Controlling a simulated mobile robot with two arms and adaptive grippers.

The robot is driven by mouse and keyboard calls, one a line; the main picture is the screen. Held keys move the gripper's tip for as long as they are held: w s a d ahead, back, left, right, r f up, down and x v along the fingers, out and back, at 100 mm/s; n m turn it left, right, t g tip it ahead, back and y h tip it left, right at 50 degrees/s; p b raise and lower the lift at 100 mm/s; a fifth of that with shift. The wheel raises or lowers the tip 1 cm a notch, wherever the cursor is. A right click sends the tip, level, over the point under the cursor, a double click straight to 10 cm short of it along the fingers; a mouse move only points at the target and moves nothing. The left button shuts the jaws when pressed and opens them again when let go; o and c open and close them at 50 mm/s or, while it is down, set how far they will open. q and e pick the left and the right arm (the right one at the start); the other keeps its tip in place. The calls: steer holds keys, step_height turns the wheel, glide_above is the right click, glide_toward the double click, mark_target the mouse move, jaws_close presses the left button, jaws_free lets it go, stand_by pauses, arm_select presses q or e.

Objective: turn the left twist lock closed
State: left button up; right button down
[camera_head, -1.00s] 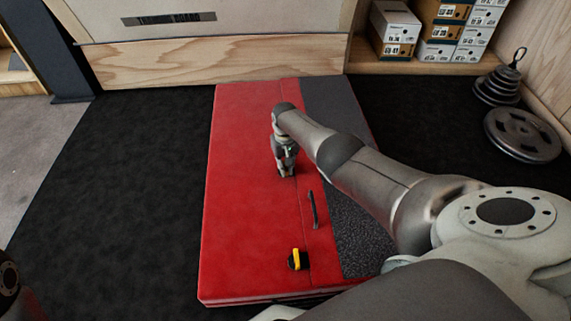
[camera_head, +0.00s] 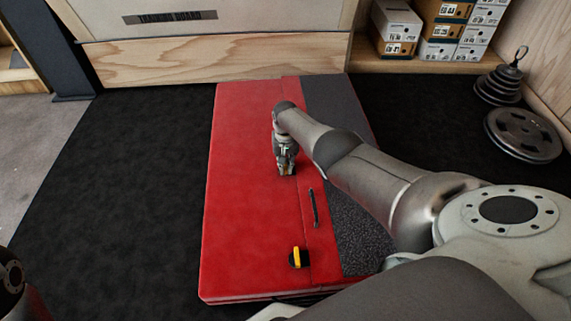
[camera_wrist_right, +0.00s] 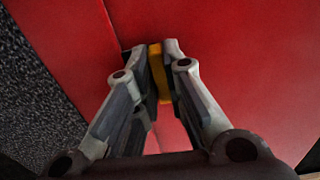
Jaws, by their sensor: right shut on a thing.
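A red folding mat (camera_head: 240,200) lies on the dark floor. My right gripper (camera_head: 286,172) points down at the mat near its seam, toward the far half. In the right wrist view, its fingertips (camera_wrist_right: 156,58) are shut on the yellow handle of a twist lock (camera_wrist_right: 160,78); the fingers hide most of its base. A second twist lock (camera_head: 299,258), with a yellow handle on a black base, sits at the near end of the mat, clear of the gripper. My left gripper is not in view.
A black strap handle (camera_head: 314,208) lies on the mat between the two locks. A grey textured strip (camera_head: 350,215) runs along the right side. Weight plates (camera_head: 522,135) and shoe boxes (camera_head: 440,30) stand at the back right. The floor left of the mat is clear.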

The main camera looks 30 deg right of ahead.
steer(key=c, duration=1.5)
jaws_free()
steer(key=shift+r, duration=0.15)
step_height(320, 180, up, 12)
